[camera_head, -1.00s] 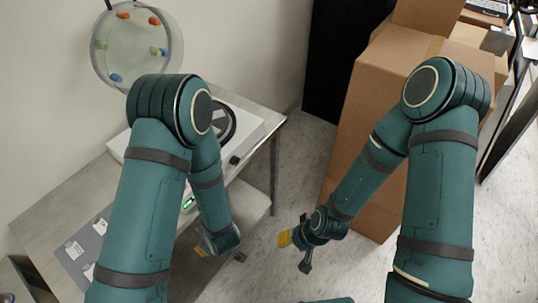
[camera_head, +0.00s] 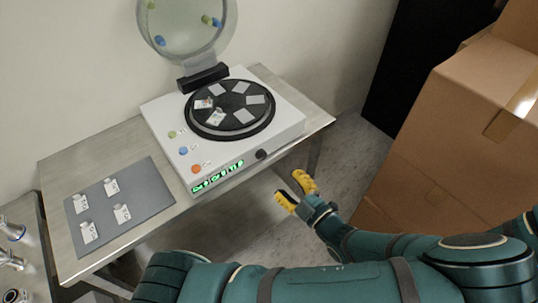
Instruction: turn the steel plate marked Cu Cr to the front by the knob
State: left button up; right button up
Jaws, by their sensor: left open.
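A white machine (camera_head: 292,121) on the bench carries a round dark turntable (camera_head: 236,130) with several small grey plates on it. Two plates at its left, one upper (camera_head: 203,104) and one nearer the front (camera_head: 216,117), bear printed marks too small to read, so I cannot tell which is Cu Cr. The black knob (camera_head: 262,154) is on the machine's front, right of the green display (camera_head: 217,176). My left gripper (camera_head: 295,191) has yellow fingertips and is open and empty, apart from the knob, below and right of it in the picture. My right gripper is out of view.
A round clear lid (camera_head: 190,50) stands open behind the turntable. A grey mat (camera_head: 147,168) with several labelled pieces lies on the bench (camera_head: 60,163) at left. Stacked cardboard boxes (camera_head: 445,140) stand at right. Floor shows between bench and boxes.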

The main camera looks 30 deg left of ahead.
aim_at(263, 157)
pick_arm(q)
jog(key=x, duration=1.2)
jog(key=shift+w, duration=0.1)
jog(key=shift+o, duration=0.3)
grip_shut()
